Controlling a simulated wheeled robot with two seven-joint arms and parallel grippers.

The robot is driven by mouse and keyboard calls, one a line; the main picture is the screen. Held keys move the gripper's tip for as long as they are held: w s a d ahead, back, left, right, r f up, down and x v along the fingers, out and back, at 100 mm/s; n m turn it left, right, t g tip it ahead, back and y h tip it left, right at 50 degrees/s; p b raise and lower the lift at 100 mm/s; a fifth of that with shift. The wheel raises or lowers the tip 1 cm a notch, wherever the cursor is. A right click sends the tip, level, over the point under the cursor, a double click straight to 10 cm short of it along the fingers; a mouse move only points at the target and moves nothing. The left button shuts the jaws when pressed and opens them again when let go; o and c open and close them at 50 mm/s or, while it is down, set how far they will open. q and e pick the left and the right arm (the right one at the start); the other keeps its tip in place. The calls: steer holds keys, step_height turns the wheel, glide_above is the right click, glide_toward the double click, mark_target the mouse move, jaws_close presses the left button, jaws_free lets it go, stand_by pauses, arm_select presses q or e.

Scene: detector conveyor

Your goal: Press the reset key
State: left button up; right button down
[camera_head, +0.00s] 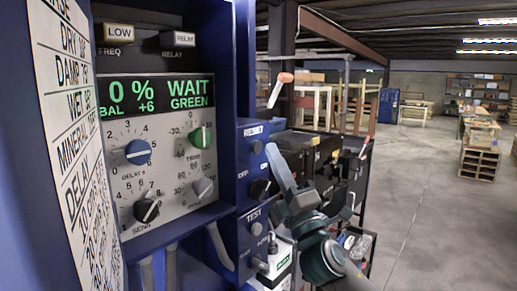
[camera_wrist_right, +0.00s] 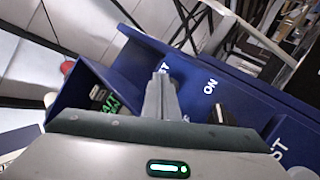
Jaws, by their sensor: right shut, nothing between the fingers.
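The blue control box (camera_head: 244,190) carries a RESET label (camera_head: 253,131) at its top. Under the label a small round reset key (camera_head: 257,146) shows beside my right fingertips. My right gripper (camera_head: 271,149) is shut and empty, its tips just right of the key. In the right wrist view the closed fingers (camera_wrist_right: 160,82) point at the blue box's face (camera_wrist_right: 185,75) by the end of the RESET label. The fingers hide the key there. I cannot tell whether they touch it. My left gripper is not in view.
A black OFF/ON switch (camera_head: 260,188) sits below the key and also shows in the wrist view (camera_wrist_right: 222,112). A TEST switch (camera_head: 257,228) is lower. Left is the meter panel (camera_head: 165,165) with WAIT GREEN on its display (camera_head: 160,94). Open floor (camera_head: 430,220) lies right.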

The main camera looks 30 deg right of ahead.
steer(key=shift+s+d, duration=0.3)
steer(key=shift+s, duration=0.4)
steer(key=shift+s+d, duration=0.25)
steer(key=shift+s, duration=0.5)
steer(key=shift+s+d, duration=0.3)
steer(key=shift+s, duration=0.4)
